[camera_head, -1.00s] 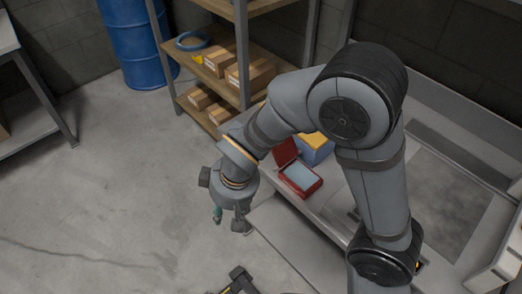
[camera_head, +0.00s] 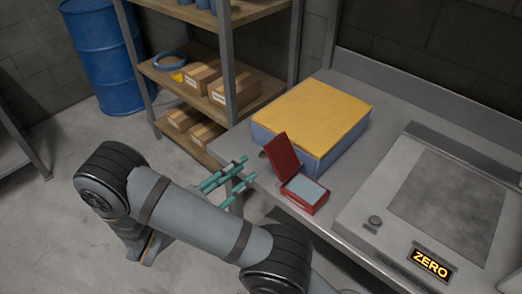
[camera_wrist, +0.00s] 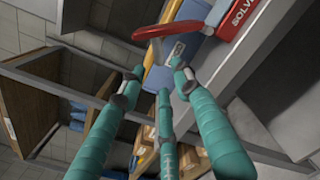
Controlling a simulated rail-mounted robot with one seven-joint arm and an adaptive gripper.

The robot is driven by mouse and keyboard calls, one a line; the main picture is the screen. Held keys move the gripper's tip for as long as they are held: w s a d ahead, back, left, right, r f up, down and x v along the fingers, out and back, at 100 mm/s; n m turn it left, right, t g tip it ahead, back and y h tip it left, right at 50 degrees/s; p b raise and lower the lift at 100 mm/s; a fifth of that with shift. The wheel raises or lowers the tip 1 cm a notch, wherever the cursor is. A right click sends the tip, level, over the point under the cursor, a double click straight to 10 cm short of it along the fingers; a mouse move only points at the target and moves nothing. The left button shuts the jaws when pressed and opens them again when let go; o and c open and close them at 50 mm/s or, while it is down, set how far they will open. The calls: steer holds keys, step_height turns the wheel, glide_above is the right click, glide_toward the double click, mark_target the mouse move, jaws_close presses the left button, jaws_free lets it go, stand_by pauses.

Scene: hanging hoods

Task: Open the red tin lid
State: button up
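The red tin (camera_head: 308,197) sits near the front edge of the grey bench, with a pale blue surface showing inside. Its red lid (camera_head: 281,158) stands raised at the tin's left side, tilted up and clear of the opening. In the wrist view the tin (camera_wrist: 236,14) shows white lettering at the top right, and a red edge of the lid (camera_wrist: 185,30) crosses above my fingers. My gripper (camera_head: 245,169) has teal fingers, spread apart and empty, just left of the lid. It also shows in the wrist view (camera_wrist: 158,82). No contact with the lid is visible.
A yellow-topped blue box (camera_head: 312,112) stands right behind the lid. A grey panel with a knob and a ZERO display (camera_head: 431,263) lies to the right. A shelf rack with cartons (camera_head: 235,92) and a blue barrel (camera_head: 104,52) stand behind left.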

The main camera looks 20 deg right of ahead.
mark_target(260, 156)
steer(key=x, duration=1)
steer(key=shift+p, duration=0.3)
steer(key=shift+c, duration=1.3)
jaws_close()
